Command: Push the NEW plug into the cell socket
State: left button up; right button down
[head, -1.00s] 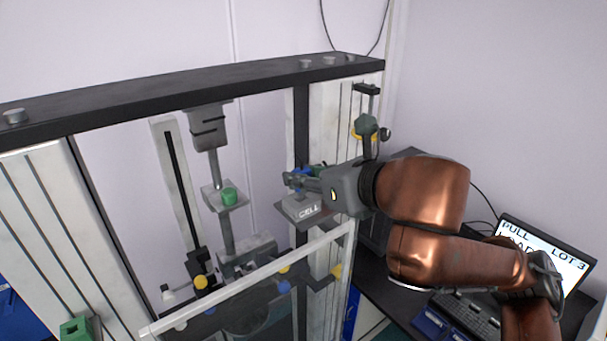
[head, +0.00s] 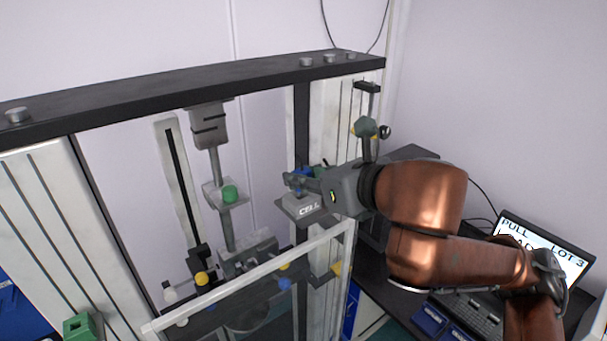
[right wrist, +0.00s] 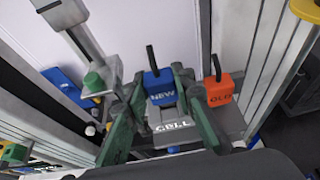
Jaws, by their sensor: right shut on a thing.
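The blue plug marked NEW (right wrist: 162,92) stands upright between the fingers of my right gripper (right wrist: 160,80), which is shut on it. A black cable stub rises from its top. The plug is directly over or at the grey block marked CELL (right wrist: 172,132); its lower end and the socket opening are hidden, so I cannot tell how deep it sits. In the head view my right gripper (head: 303,182) reaches in from the right above the CELL block (head: 302,207). The orange plug marked OLD (right wrist: 223,90) is just right of the gripper. My left gripper is out of view.
The test frame's white posts (head: 45,220) and black top beam (head: 190,87) surround the work area. A clear guard with a white rail (head: 250,277) crosses in front. A green knob (head: 229,194) is on the central column. A laptop (head: 540,250) stands at the right.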

jog(key=shift+f+b, duration=0.4)
jog(key=shift+f, duration=0.55)
jog(key=c, duration=1.5)
grip_release()
jog(key=shift+c, duration=0.2)
notch_tip(320, 180, up, 5)
jog(key=p, duration=0.5)
jog(key=shift+r, duration=0.15)
